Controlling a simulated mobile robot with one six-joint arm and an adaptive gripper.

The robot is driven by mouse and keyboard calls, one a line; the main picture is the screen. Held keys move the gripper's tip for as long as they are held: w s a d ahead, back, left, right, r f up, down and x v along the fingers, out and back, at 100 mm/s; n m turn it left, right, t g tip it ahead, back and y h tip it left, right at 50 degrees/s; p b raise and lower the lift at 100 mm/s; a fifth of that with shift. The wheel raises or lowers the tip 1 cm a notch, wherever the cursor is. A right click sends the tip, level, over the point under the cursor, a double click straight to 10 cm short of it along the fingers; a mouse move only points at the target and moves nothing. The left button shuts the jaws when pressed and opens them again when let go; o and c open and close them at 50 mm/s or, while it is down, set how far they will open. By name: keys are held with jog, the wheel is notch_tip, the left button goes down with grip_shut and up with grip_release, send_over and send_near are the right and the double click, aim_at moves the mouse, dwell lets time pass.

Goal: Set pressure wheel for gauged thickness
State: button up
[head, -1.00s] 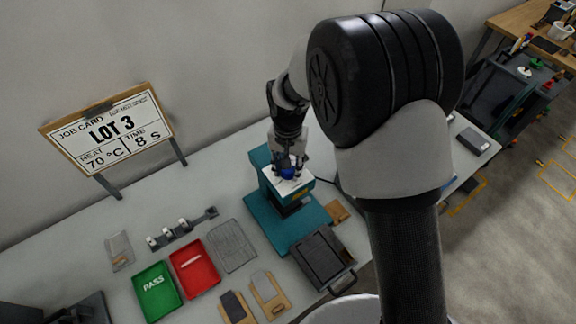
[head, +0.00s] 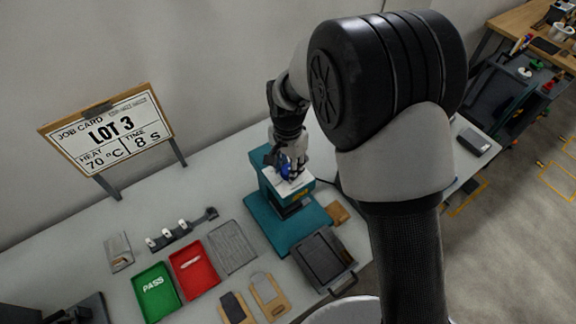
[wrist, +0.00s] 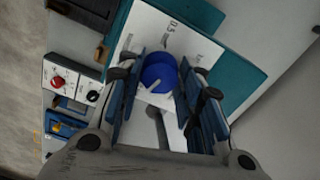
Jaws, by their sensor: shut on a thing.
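The pressure wheel is a blue round knob (wrist: 159,74) with a pale pointer mark, on the white top plate (wrist: 150,28) of a teal press (head: 270,222). In the wrist view, printed thickness marks, one reading 0.5, stand around the knob. My gripper (wrist: 157,88) is shut on the knob from above, one finger on each side. In the head view my gripper (head: 288,163) is over the press top and hides most of the knob. The pointer's exact setting is too small to tell.
A job card (head: 110,135) reads LOT 3, 70 °C, 8 s. A green PASS tray (head: 157,291), a red tray (head: 194,268) and a grey mesh sheet (head: 232,246) lie left of the press.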

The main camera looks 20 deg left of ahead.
aim_at(288, 169)
jog(key=o, duration=1.1)
notch_tip(288, 169, up, 12)
dwell(0.5)
